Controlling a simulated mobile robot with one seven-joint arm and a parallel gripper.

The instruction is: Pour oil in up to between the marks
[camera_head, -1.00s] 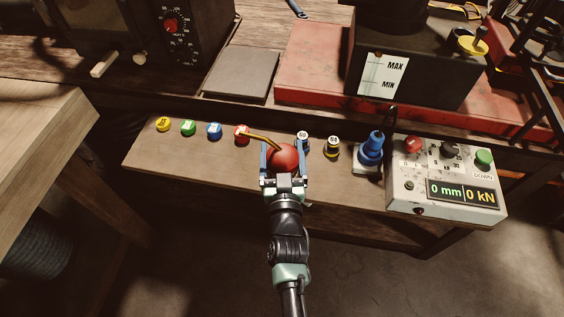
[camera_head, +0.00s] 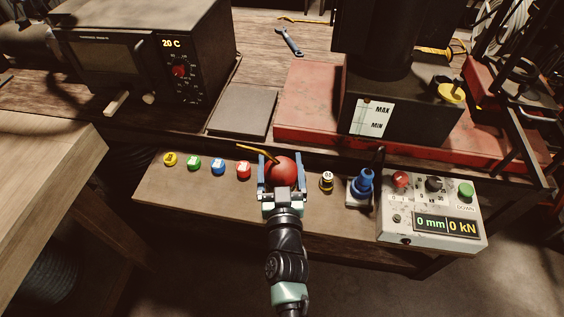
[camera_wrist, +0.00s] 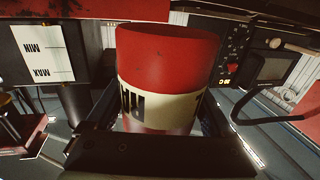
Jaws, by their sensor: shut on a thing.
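My gripper (camera_head: 280,182) is shut on a red oil can (camera_head: 284,169) with a thin brass spout (camera_head: 262,154) pointing up and left. The can is in front of the shelf; I cannot tell its exact height. In the wrist view the can (camera_wrist: 168,60) fills the middle, red with a cream label, its lettering partly hidden. The black pump tank (camera_head: 415,118) stands beyond, to the right. Its white gauge plate (camera_head: 373,117) reads MAX above MIN; the oil level is too small to tell.
Coloured dies, including a red one (camera_head: 243,170), line the shelf (camera_head: 190,202) left of my gripper. To the right are a black-and-yellow die (camera_head: 327,181), a blue valve (camera_head: 364,185) and a control box (camera_head: 430,215) reading 0 mm, 0 kN. An oven (camera_head: 140,50) stands back left.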

